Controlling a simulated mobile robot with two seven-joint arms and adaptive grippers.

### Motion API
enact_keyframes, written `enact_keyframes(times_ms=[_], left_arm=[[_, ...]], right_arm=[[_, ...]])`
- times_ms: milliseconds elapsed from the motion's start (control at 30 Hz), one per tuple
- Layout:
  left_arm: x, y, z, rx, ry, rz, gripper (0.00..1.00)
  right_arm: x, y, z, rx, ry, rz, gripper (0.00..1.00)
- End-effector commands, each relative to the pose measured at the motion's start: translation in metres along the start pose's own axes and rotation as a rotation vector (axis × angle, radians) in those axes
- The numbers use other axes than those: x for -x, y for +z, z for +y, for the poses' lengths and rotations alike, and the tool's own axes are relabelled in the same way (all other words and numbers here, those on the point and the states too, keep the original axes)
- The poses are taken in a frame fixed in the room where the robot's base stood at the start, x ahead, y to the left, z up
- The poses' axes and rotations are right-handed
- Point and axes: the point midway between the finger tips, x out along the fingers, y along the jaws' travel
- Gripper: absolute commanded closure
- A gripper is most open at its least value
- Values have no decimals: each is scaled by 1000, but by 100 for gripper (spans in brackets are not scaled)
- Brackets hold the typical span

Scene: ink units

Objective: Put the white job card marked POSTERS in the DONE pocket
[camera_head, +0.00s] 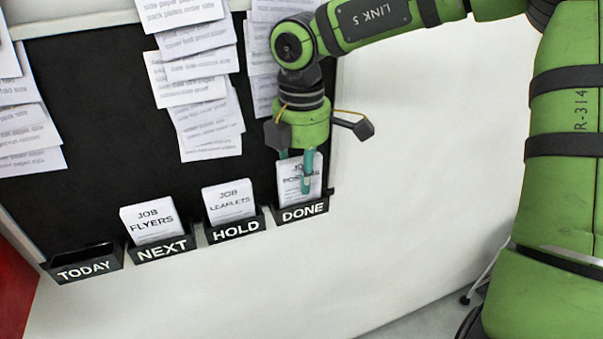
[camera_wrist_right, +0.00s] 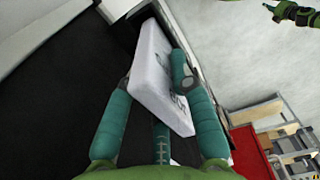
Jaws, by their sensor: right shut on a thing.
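The white job card marked POSTERS (camera_head: 289,187) stands upright at the DONE pocket (camera_head: 303,212), its lower edge hidden behind the pocket's front wall. My right gripper (camera_head: 301,172) is shut on this card from above, with a teal finger across its printed face. In the right wrist view the card (camera_wrist_right: 160,75) sits between the teal fingers of the right gripper (camera_wrist_right: 157,88). A small part of a green arm, seemingly my left, shows at the top right of that view (camera_wrist_right: 290,12); its finger state is too small to tell.
The TODAY pocket (camera_head: 85,268) looks empty. A FLYERS card (camera_head: 152,222) stands in the NEXT pocket (camera_head: 163,249), and a LEAFLETS card (camera_head: 230,200) in the HOLD pocket (camera_head: 236,230). Printed sheets (camera_head: 195,75) hang on the black board (camera_head: 90,100) above.

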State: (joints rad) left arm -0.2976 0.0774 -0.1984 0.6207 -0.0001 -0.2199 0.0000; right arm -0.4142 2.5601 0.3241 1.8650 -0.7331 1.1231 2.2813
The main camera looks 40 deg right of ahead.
Motion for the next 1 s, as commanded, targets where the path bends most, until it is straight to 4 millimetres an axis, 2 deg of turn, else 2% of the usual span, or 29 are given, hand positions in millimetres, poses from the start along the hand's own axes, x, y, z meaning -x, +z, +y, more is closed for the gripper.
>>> enact_keyframes(times_ms=[33,167,600,633,667,700,1000], left_arm=[[7,0,0,0,1,0,53],[9,0,1,0,1,-1,53],[0,2,1,-2,2,-3,53],[1,2,1,-2,2,-3,53],[2,2,1,-2,2,-3,53],[2,2,1,-2,2,-3,53],[3,2,0,-3,0,-4,53]], right_arm=[[-5,0,-1,0,-5,-2,100],[-16,0,0,-1,-1,0,100],[-22,0,0,-1,2,1,100],[-20,0,0,-1,2,1,68],[-20,0,0,-1,1,1,56],[-20,0,0,-1,1,1,53],[-19,0,0,-1,0,0,53]])
